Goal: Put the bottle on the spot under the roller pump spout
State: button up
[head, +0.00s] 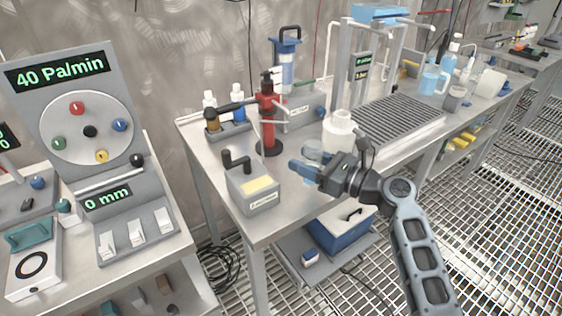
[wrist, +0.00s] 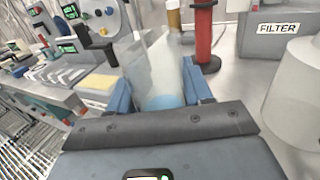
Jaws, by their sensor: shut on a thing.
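My gripper (head: 305,165) is above the front part of the middle bench, shut on a clear bottle. In the wrist view the bottle (wrist: 150,68) stands between the two blue fingers (wrist: 158,92), with pale blue liquid low inside. In the head view the bottle is faint and partly hidden by the fingers. A grey panel with a disc of coloured rollers (head: 90,131), which looks like the roller pump, stands on the left bench. A white plate with a black ring (head: 32,265) lies at its lower left. I cannot make out a spout.
A grey box with a black handle (head: 252,190) stands at the bench's near left corner. Behind are a red column (head: 268,115), small bottles (head: 237,103) and a white jug (head: 338,130). A gap with cables (head: 222,265) separates the benches.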

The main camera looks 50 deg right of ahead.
jog(key=w, duration=0.5)
jog(key=shift+w+a, duration=0.3)
jog(key=shift+w, duration=0.1)
jog(key=shift+w+a, duration=0.1)
jog(key=shift+w, duration=0.55)
notch_tip(320, 180, down, 3)
jog(key=shift+s+r, duration=0.1)
jog(key=shift+f, duration=0.4)
jog(key=shift+b, duration=0.3)
jog(key=shift+f, duration=0.15)
jog(key=o, duration=0.8)
